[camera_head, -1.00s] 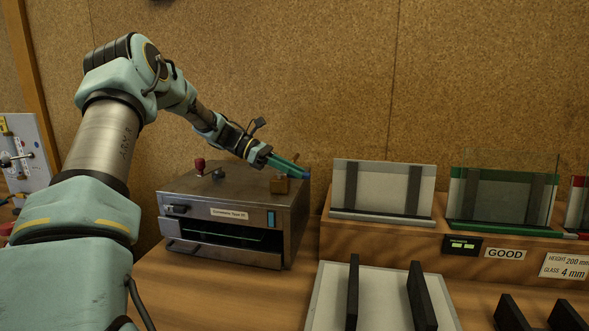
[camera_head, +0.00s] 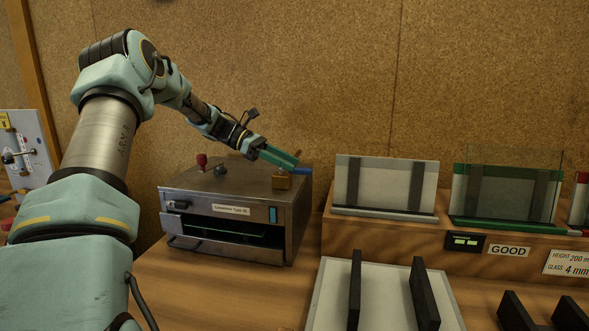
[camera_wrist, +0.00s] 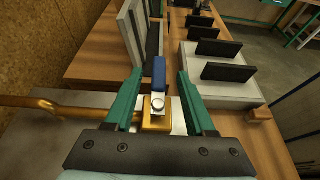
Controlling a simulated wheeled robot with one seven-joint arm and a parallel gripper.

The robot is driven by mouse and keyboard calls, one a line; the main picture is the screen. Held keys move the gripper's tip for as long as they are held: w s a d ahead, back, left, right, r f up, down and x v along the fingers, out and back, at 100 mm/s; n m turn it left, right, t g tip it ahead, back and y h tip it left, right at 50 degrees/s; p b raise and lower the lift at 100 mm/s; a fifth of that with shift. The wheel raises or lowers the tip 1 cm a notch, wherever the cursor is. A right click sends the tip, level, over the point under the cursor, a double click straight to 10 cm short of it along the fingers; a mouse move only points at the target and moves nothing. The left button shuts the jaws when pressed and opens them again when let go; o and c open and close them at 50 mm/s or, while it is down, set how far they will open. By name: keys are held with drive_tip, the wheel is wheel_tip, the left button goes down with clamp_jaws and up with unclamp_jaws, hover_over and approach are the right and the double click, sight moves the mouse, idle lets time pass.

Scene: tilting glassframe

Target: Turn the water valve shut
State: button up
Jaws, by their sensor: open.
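The water valve has a brass body (camera_head: 282,181) on the right part of the metal machine's top. It also shows in the wrist view (camera_wrist: 156,117), with a blue lever handle (camera_wrist: 159,72) pointing away from my wrist. The blue handle (camera_head: 303,171) shows partly in the head view, pointing right. A copper pipe (camera_wrist: 40,104) runs left from the valve, roughly crosswise to the handle. My gripper (camera_head: 281,158) is open over the valve. In the wrist view its two green fingers (camera_wrist: 160,75) stand on either side of the handle, with gaps visible on both sides.
The metal machine (camera_head: 240,212) has a red knob (camera_head: 201,160) and a dark knob (camera_head: 221,170) left of the valve. Glass frames (camera_head: 385,185) stand on a wooden step at right. A white board with black bars (camera_head: 355,290) lies in front.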

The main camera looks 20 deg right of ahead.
drive_tip(key=b+v, duration=0.1)
drive_tip(key=v, duration=0.7)
drive_tip(key=shift+b, duration=0.4)
